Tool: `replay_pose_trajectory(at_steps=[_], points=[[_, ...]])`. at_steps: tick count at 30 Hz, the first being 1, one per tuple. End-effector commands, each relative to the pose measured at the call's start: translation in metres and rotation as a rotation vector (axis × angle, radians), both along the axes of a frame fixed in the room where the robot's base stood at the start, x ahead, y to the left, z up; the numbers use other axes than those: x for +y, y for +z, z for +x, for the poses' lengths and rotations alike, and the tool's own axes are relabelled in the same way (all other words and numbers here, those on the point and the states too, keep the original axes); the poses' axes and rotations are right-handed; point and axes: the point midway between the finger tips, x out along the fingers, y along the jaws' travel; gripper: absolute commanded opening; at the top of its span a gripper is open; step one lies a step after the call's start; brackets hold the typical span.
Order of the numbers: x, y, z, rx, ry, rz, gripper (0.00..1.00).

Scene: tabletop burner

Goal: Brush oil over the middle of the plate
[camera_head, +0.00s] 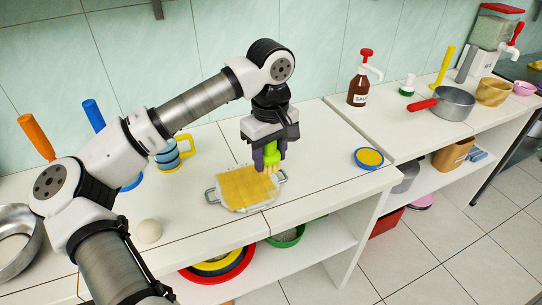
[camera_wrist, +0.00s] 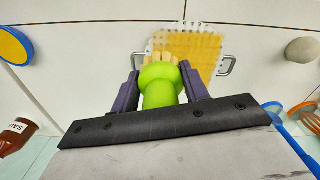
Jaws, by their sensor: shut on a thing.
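My gripper (camera_head: 271,150) is shut on a green-handled brush (camera_head: 271,155) with pale bristles. In the wrist view the green handle (camera_wrist: 160,88) sits between the two purple-grey fingers of my gripper (camera_wrist: 160,92), bristles pointing away from the palm. The plate (camera_head: 246,188) is a square with a yellow-orange surface, a light toothed rim and a metal handle on each side. It also shows in the wrist view (camera_wrist: 190,50). The brush is over the plate's right part in the head view; I cannot tell whether the bristles touch it.
A small blue dish with yellow contents (camera_head: 369,158) lies to the right. A sauce bottle (camera_head: 358,88) and a pot with a red handle (camera_head: 452,102) stand farther right. A white ball (camera_head: 149,231) and a blue-and-yellow mug (camera_head: 171,155) are on the left. Bare counter lies right of the plate.

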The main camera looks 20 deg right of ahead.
Motion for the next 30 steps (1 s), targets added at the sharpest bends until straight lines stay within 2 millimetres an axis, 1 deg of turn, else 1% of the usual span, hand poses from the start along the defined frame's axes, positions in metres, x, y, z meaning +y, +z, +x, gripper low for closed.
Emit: replay_pose_trajectory(at_steps=[6,8,21,24,30], points=[[0.0,-0.002,0.0,-0.001,0.001,0.0,0.0],[0.0,-0.006,0.0,0.0,0.0,0.0,0.0],[0.0,-0.051,0.0,0.0,0.0,0.001,0.0],[0.0,-0.057,0.0,-0.001,0.0,0.0,0.0],[0.0,-0.059,0.0,0.0,0.0,0.0,0.0]])
